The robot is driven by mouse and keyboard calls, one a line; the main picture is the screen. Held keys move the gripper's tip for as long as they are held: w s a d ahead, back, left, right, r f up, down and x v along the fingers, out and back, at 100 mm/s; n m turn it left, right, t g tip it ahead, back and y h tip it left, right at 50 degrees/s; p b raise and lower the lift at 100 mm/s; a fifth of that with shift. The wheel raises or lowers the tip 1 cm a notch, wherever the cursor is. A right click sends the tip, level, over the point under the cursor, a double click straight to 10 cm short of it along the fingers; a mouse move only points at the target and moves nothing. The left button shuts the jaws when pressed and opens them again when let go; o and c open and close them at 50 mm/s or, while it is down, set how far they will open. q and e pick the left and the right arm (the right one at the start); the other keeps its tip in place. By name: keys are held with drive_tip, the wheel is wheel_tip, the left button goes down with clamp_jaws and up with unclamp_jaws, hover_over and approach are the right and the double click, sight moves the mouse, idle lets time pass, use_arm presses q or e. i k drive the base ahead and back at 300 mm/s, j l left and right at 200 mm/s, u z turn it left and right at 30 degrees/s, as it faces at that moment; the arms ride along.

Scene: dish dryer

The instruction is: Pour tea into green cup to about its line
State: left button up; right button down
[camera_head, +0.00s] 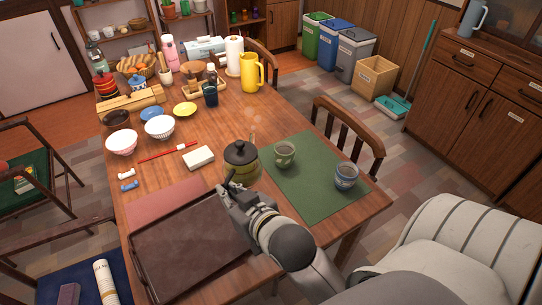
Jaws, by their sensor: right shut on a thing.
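The green cup (284,154) stands upright on the dark green mat (307,203). A blue-and-white patterned cup (346,176) stands on the same mat, farther right. A dark teapot (240,157) with a black lid and an olive-brown body is left of the green cup, at the mat's left edge. Faint steam rises by its spout. My right gripper (233,186) is at the near side of the teapot, shut on its handle. The arm hides the handle and the fingertips. I cannot tell the tea level in either cup. My left gripper is not in view.
A brown tray (190,250) lies at the near left of the table. A white block (198,158), bowls (160,127) and a yellow pitcher (251,72) stand farther back. A wooden chair (347,140) stands at the table's right side.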

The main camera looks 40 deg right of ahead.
sight(285, 151)
drive_tip(key=j+z, duration=0.15)
drive_tip(key=j, duration=0.5)
drive_tip(key=k+j+z, duration=0.1)
drive_tip(key=j, duration=0.55)
drive_tip(key=j+z, duration=0.15)
drive_tip(key=j, duration=0.5)
drive_tip(key=k, duration=0.05)
